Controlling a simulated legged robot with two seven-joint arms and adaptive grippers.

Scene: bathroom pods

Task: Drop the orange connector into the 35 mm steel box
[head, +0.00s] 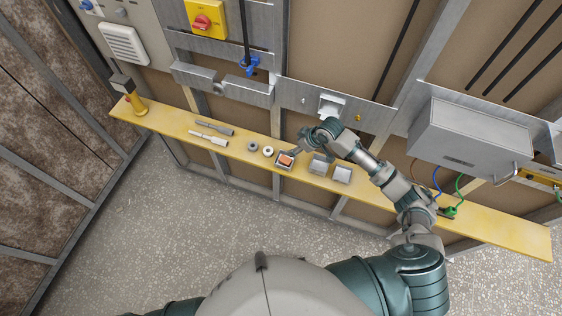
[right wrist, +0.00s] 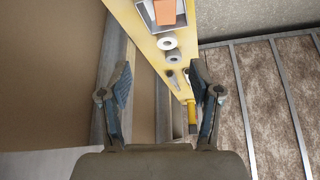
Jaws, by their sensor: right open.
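The orange connector (head: 286,159) sits within a small open grey steel box (head: 281,167) on the yellow shelf. The connector (right wrist: 165,12) and box (right wrist: 183,22) also show at the top of the right wrist view, cut by the frame edge. My right gripper (head: 300,147) is near the connector's box in the head view. Its fingers (right wrist: 160,75) are wide apart and empty in the right wrist view. My left gripper is out of view.
The long yellow shelf (head: 500,232) runs along the framed wall. A large grey cabinet (head: 462,140) projects at right. Floor in front is clear.

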